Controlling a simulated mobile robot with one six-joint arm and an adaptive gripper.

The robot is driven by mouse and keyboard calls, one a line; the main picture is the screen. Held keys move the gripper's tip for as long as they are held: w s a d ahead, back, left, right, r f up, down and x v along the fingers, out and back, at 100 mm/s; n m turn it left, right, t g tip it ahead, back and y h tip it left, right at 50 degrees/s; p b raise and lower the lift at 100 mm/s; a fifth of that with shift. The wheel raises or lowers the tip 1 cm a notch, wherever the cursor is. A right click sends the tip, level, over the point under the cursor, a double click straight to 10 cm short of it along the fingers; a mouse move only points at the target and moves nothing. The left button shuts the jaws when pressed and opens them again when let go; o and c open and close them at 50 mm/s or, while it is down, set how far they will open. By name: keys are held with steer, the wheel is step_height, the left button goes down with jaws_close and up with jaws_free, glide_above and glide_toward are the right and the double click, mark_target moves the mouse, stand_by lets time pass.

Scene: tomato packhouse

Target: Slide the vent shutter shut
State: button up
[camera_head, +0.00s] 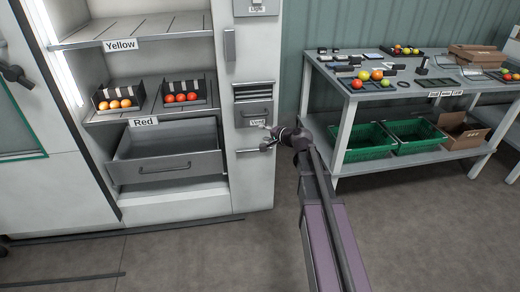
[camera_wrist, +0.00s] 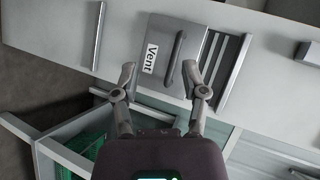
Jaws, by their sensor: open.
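The vent shutter (camera_head: 254,113) is a grey panel with a bar handle on the white cabinet's right column. Dark slats (camera_head: 253,91) show above it, so the vent is partly uncovered. In the wrist view the shutter (camera_wrist: 152,85) carries a "Vent" label (camera_wrist: 150,58) and its handle (camera_wrist: 174,60), with the bare slats (camera_wrist: 230,68) to the right. My gripper (camera_head: 266,139) is open and empty in front of the column, just below the shutter. In the wrist view my gripper (camera_wrist: 160,72) has its fingertips either side of the handle, nearer the right one; contact is not clear.
A grey bar (camera_head: 255,150) crosses the column below the vent. Left of it are an open drawer (camera_head: 167,160) and shelves with trays of tomatoes. A table (camera_head: 385,92) with produce stands at the right, green crates (camera_head: 370,140) beneath. The floor in front is clear.

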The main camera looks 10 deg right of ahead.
steer(key=s+a+r+n+g+h+p, duration=0.1)
steer(key=s+a+n+g+p, duration=0.3)
steer(key=s, duration=0.9)
steer(key=n+g+h+p, duration=0.1)
steer(key=n+g+p, duration=0.1)
steer(key=p, duration=0.2)
steer(key=shift+s+a+g, duration=0.15)
steer(key=shift+s+g, duration=0.05)
steer(key=shift+g, duration=0.1)
steer(key=w+d+m+t+b, duration=0.4)
steer(key=w+m+b, duration=0.1)
steer(key=w, duration=0.4)
steer(key=w+d+m+t+y+b, duration=0.1)
steer(key=w+d+m+t+b, duration=0.4)
steer(key=w+b, duration=0.2)
steer(key=shift+w+f+t, duration=0.3)
steer(key=shift+w+f, duration=0.1)
steer(key=shift+w, duration=0.65)
steer(key=shift+w+a, duration=0.1)
steer(key=shift+w, duration=0.05)
